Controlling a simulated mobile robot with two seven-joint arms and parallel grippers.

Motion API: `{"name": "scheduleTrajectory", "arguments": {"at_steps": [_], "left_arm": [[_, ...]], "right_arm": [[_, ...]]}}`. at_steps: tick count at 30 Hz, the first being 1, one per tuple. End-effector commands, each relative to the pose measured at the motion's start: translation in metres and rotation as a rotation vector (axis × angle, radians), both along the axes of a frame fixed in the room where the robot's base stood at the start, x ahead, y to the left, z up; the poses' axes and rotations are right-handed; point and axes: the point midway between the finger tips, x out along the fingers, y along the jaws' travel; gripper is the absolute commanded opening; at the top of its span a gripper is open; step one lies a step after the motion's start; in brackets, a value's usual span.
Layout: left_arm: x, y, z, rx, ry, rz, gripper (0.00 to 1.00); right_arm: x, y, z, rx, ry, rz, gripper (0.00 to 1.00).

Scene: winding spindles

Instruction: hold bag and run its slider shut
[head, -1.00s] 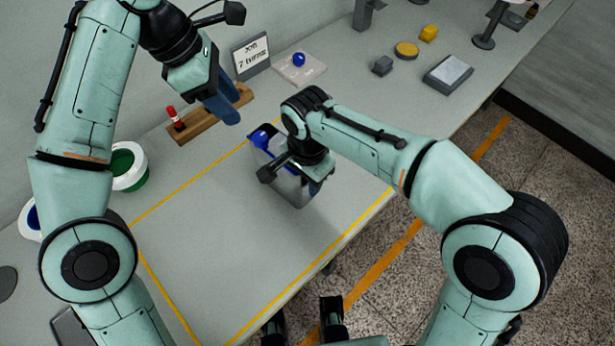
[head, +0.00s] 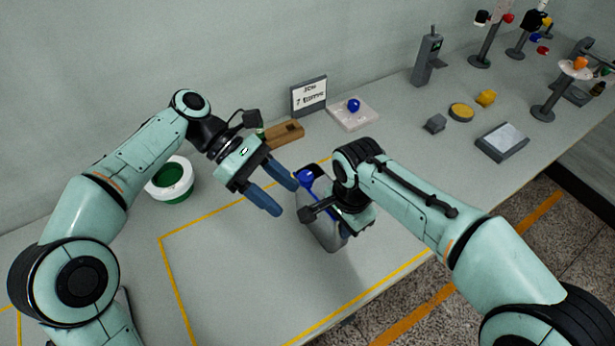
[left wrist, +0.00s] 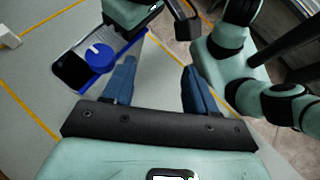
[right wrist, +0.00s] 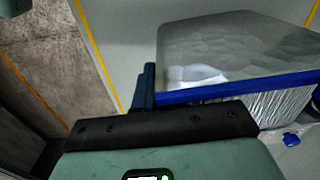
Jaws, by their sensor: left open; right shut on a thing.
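The clear grey bag (head: 322,236) has a blue closure strip along its top; it stands on the table, partly hidden by my right arm. The blue slider (head: 305,178) is at the strip's left end; its round knob shows in the left wrist view (left wrist: 100,57). My right gripper (right wrist: 148,85) is shut on the bag at the strip's end; its fingers are mostly hidden in the head view. My left gripper (head: 287,199) is open and empty, its fingers just left of the slider and apart from it. In the left wrist view the slider lies left of both fingers.
A white bowl with green inside (head: 172,182) stands at left. A wooden block (head: 285,134), a sign (head: 309,96) and a pale plate with a blue ball (head: 352,116) are behind. Yellow tape lines mark the table, clear in front of the bag.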

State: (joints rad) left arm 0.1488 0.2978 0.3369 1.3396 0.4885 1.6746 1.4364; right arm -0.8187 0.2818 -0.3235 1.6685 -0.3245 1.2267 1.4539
Motion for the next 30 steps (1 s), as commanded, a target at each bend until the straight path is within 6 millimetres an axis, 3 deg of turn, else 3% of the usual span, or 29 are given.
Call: {"name": "scheduleTrajectory", "arguments": {"at_steps": [9, 17, 23, 30], "left_arm": [[0.012, 0.039, -0.019, -0.469, -0.014, 0.377, 0.57], [0.025, 0.066, -0.026, -0.585, -0.073, 0.588, 0.57], [0.03, 0.048, -0.026, -0.593, -0.077, 0.599, 0.57], [0.041, 0.0, -0.026, -0.592, -0.077, 0.596, 0.57]], "right_arm": [[0.0, 0.0, 0.0, 0.001, -0.002, 0.0, 0.0], [0.0, 0.0, 0.0, 0.001, -0.002, 0.0, 0.0], [0.0, 0.0, 0.0, 0.001, -0.002, 0.0, 0.0], [0.0, 0.0, 0.0, 0.001, -0.002, 0.0, 0.0]]}}
